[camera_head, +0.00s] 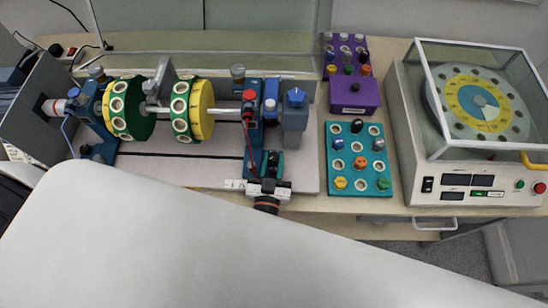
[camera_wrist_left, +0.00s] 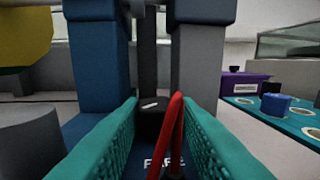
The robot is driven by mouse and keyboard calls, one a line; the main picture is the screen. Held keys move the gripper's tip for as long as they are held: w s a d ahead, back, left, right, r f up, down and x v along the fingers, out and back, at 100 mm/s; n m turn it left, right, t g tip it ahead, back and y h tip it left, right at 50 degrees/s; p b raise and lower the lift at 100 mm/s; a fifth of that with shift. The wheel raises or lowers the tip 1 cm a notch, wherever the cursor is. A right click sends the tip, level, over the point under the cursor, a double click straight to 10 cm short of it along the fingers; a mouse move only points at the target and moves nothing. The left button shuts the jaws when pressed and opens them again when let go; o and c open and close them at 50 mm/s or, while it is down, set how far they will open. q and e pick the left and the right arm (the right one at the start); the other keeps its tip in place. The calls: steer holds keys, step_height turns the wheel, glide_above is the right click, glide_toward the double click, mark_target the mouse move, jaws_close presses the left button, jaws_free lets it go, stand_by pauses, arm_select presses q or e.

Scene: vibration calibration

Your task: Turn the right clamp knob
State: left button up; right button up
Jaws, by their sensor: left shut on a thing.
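My left gripper (camera_head: 270,163) reaches in at the foot of the right blue bearing support (camera_head: 253,125). Its teal fingers (camera_wrist_left: 160,118) are shut on a small dark knob with a white mark, the right clamp knob (camera_wrist_left: 151,104). The fingers largely hide this knob in the head view. Below it, white lettering that seems to read FREE (camera_wrist_left: 164,163) shows on the dark blue base. A red cable (camera_wrist_left: 177,125) passes in front of the knob in the left wrist view. My right gripper is not in view.
Yellow-and-green discs (camera_head: 190,110) sit on the shaft to the left. The left blue support (camera_head: 93,115) stands further left. A teal tray (camera_head: 332,150) and purple tray (camera_head: 355,92) hold small parts. A balancing machine (camera_head: 455,165) stands at right. A large white surface covers the foreground.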

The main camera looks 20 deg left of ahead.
arm_select(q)
steer(key=shift+a+m+h, duration=0.15)
steer(key=shift+m+h, duration=0.35)
steer(key=shift+h, duration=0.3)
steer(key=o, duration=1)
steer(key=shift+f, duration=0.1)
